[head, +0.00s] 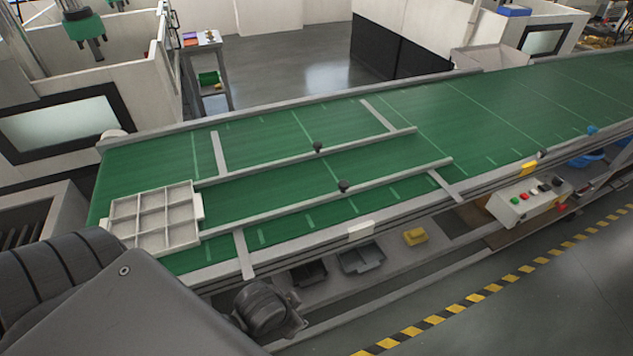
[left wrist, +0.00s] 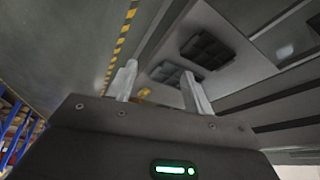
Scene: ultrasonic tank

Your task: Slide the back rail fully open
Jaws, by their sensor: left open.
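The back rail (head: 290,160) is a long grey bar lying lengthwise over the green belt. It carries a black knob (head: 318,147) and rests on grey cross bars near its two ends. The front rail (head: 300,204) runs nearly parallel, closer to me, with its own black knob (head: 343,186). A band of bare belt separates the two rails. My left gripper (left wrist: 161,88) is open and empty in the left wrist view, its two pale fingers apart. Neither rail is recognisable in that view. My left arm fills the lower left of the head view; its fingers do not show there.
A grey compartment tray (head: 152,240) sits at the belt's left end, by the rails' left ends. The green belt (head: 500,110) is clear to the right. A control box (head: 527,201) hangs on the front side. Dark bins (head: 360,259) and a yellow bin (head: 415,236) sit below.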

